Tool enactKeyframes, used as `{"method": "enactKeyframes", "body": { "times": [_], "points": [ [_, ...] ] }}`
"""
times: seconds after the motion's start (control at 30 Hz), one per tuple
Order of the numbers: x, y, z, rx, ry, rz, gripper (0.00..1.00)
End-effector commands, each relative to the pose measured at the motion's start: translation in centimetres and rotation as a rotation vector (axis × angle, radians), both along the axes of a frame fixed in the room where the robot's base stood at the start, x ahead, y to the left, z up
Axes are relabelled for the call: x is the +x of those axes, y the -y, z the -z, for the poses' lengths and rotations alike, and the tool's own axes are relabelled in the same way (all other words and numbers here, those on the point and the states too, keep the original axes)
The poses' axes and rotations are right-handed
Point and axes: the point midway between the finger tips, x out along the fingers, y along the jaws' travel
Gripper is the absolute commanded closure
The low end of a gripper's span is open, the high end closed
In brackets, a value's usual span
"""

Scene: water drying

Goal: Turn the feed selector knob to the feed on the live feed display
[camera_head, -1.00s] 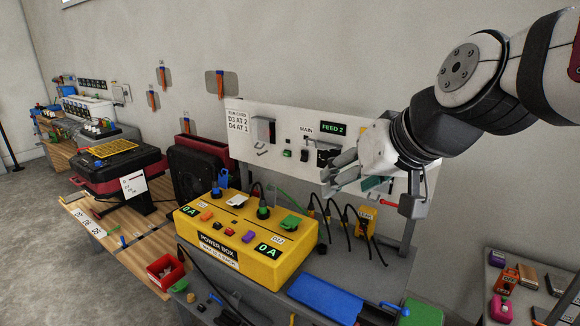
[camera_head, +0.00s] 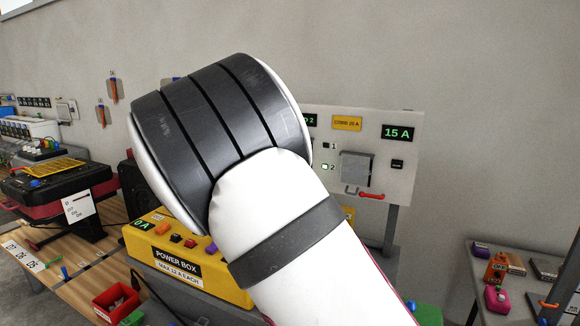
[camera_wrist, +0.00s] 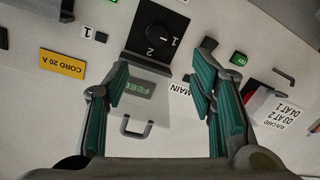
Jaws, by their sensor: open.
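In the wrist view, which shows the panel upside down, the black feed selector knob (camera_wrist: 155,38) sits on a dark plate marked 1 and 2. I cannot tell its pointer's direction. The live feed display (camera_wrist: 140,89) is seen dimly through a grey see-through flap with a handle (camera_wrist: 135,130). In the head view only the display's right end (camera_head: 311,120) shows, reading "2"; my arm hides the knob. My gripper (camera_wrist: 163,68) is open, its teal fingers apart and pointing at the panel, with the knob beyond and between them.
The yellow power box (camera_head: 175,262) stands below the panel.

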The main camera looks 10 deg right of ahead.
Motion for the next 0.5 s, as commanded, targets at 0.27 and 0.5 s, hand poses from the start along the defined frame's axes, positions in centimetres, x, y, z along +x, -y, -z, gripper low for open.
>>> {"method": "enactKeyframes", "body": {
  "times": [0.27,0.5],
  "points": [
    [0.6,-0.8,1.1,-0.096,0.035,0.067,0.49],
    [3.4,1.4,1.2,-0.096,0.035,0.068,0.49]
  ]
}}
